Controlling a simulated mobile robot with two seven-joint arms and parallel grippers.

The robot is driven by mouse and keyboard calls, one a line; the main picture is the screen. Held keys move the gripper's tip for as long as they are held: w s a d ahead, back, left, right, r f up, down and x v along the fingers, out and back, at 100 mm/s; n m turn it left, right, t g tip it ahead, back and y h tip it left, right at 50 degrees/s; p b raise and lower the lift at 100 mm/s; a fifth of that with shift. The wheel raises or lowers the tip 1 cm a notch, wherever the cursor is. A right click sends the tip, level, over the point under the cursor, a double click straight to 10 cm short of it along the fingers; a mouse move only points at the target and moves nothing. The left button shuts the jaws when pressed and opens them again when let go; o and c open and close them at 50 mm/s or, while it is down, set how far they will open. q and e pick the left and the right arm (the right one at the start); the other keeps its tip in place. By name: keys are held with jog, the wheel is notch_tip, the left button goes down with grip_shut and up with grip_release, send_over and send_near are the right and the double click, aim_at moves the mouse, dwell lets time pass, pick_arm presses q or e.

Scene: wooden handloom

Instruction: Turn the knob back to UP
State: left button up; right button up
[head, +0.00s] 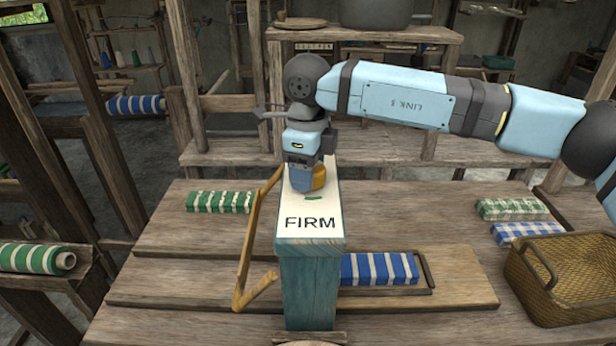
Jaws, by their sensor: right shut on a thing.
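A teal wooden post (308,290) stands in the middle of the head view with a white label plate (290,210) on top. The plate reads FIRM at its near end, and a small green mark shows just beyond the word. No UP lettering shows; the far part of the plate is partly hidden by my gripper. My left gripper is not in view.
A wooden frame piece (246,255) leans left of the post. A blue-striped cloth (378,269) lies in a tray right of it. A green-striped cloth (218,202) lies left. A wicker basket (565,275) and folded cloths (512,209) sit at right.

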jog(key=shift+f+n+b, duration=0.1)
jog(key=shift+n+b, duration=0.3)
jog(key=shift+n, duration=0.5)
jog(key=n+b, duration=0.1)
jog(key=n, duration=0.1)
jog(key=shift+s+n, duration=0.1)
jog(key=shift+n, duration=0.3)
jog(key=n+b, duration=0.1)
jog(key=n, duration=0.1)
jog(key=shift+s+n, duration=0.1)
jog(key=shift+n, duration=0.2)
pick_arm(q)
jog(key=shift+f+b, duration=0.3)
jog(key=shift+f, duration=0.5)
pick_arm(e)
jog(key=shift+n, duration=1.6)
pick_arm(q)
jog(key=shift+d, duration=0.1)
pick_arm(e)
jog(key=shift+n, duration=0.3)
jog(key=o, duration=0.9)
pick_arm(q)
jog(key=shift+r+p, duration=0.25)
jog(key=shift+p, duration=0.25)
pick_arm(e)
notch_tip(320, 180, up, 14)
jog(key=shift+r, duration=0.1)
